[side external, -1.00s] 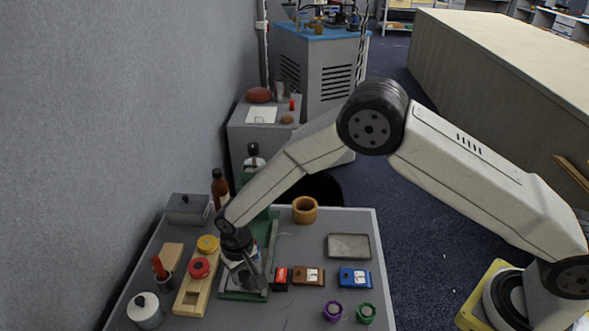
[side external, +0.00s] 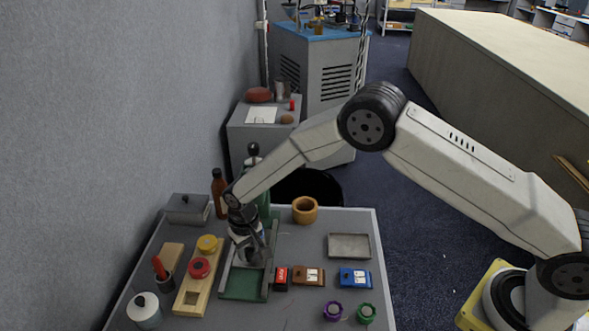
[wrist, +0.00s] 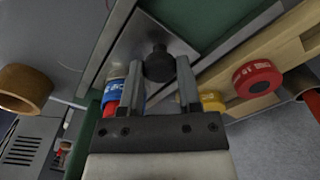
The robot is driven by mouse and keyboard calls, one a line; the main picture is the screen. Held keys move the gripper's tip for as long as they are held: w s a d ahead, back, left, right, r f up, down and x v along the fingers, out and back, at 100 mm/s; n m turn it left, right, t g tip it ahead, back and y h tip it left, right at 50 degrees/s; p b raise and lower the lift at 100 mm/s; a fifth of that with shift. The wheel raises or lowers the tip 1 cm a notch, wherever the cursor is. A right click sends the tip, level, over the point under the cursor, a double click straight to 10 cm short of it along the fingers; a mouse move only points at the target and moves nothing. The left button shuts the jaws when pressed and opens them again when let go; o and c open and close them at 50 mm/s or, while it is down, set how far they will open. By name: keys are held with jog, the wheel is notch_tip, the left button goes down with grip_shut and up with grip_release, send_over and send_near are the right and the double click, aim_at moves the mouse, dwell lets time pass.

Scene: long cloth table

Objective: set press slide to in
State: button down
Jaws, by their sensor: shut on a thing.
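The press has a green base (side external: 240,287) with grey rails and a green upright topped by a black knob (side external: 253,149) at the back. Its slide is a grey metal plate (wrist: 140,42) between the rails, with a black knob (wrist: 159,64) standing on it. My gripper (wrist: 160,82) is shut on the slide's knob. The front of the green base is bare.
Left of the press is a wooden board (side external: 190,298) with red and yellow round pieces. Right are a red block (side external: 281,279), a brown box (side external: 309,277) and a blue box (side external: 355,278). A wooden ring (side external: 305,210) and a brown bottle (side external: 219,193) stand behind.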

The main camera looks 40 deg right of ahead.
jog(key=shift+c, duration=1.5)
grip_release()
jog(key=shift+r, duration=0.15)
jog(key=shift+r, duration=3.8)
